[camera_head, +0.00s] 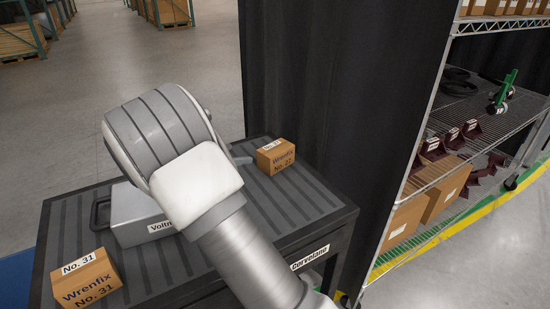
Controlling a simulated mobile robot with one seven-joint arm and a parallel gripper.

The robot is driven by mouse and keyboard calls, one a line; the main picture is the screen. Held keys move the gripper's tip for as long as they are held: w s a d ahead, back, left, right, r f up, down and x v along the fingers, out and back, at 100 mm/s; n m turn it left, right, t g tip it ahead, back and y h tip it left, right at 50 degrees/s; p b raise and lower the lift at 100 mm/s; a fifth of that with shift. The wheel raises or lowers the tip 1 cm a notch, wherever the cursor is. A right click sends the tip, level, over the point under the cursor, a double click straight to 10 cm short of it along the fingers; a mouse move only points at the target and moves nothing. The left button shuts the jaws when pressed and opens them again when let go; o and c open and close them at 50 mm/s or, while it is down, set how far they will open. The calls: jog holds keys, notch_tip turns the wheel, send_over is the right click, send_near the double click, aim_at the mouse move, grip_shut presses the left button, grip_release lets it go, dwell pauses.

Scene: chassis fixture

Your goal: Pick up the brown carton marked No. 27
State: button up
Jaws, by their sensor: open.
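A small brown carton (276,157) stands upright at the back right of the dark ribbed cart top. Its front reads "Wrenfix" and a number starting with 2; the last digit is hard to read. My arm crosses the middle of the view and hides most of my gripper. Whether the finger touches the carton cannot be told.
Another brown carton marked No. 31 (87,280) stands at the cart's front left. A grey case labelled "Voltm…" (137,214) lies partly behind my arm. The cart top (310,197) is bare at right. A dark curtain (325,85) and wire shelving (480,115) stand beyond.

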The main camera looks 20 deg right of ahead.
jog(key=b, duration=0.1)
send_near(274, 148)
jog(key=d+f, duration=0.2)
jog(key=d, duration=0.1)
jog(key=shift+w, duration=0.35)
jog(key=shift+w+b+x, duration=0.2)
jog(key=shift+b+x, duration=0.3)
jog(key=shift+x, duration=2.75)
jog(key=shift+r, duration=0.2)
jog(key=c, duration=1.6)
jog(key=shift+r, duration=0.15)
